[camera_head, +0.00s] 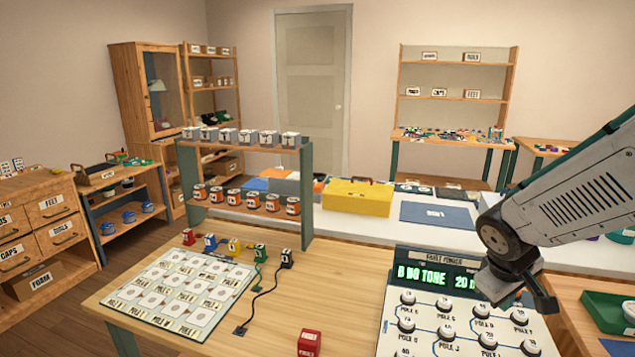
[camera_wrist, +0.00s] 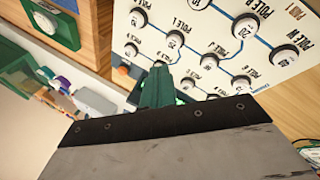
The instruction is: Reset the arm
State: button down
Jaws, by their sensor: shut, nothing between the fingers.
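My arm comes in from the right in the head view, and its end, my gripper (camera_head: 520,292), hangs above the right part of the white dial panel (camera_head: 470,335). The panel has a green lit display (camera_head: 437,276) and several round knobs joined by blue lines. In the wrist view my gripper (camera_wrist: 158,88) shows as dark green fingers shut together with nothing between them. The panel (camera_wrist: 150,45) lies beyond the fingers there, with its knobs and pole labels. I cannot tell whether the fingertips touch the panel.
A red block (camera_head: 310,342) stands on the wooden table left of the panel. A small rack (camera_head: 306,195) stands behind. A green tray (camera_head: 610,312) is at the right.

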jog(key=s+a+r+m+y, duration=0.1)
jog(key=s+a+r, duration=0.2)
jog(key=s, duration=0.3)
jog(key=s+a+r+m+g+y, duration=0.1)
jog(key=s+a+r, duration=0.2)
jog(key=s, duration=0.4)
jog(key=s+a+r+m+y, duration=0.2)
jog(key=s+a+r, duration=0.1)
jog(key=s, duration=0.4)
jog(key=shift+s+r, duration=0.25)
jog(key=shift+r, duration=0.1)
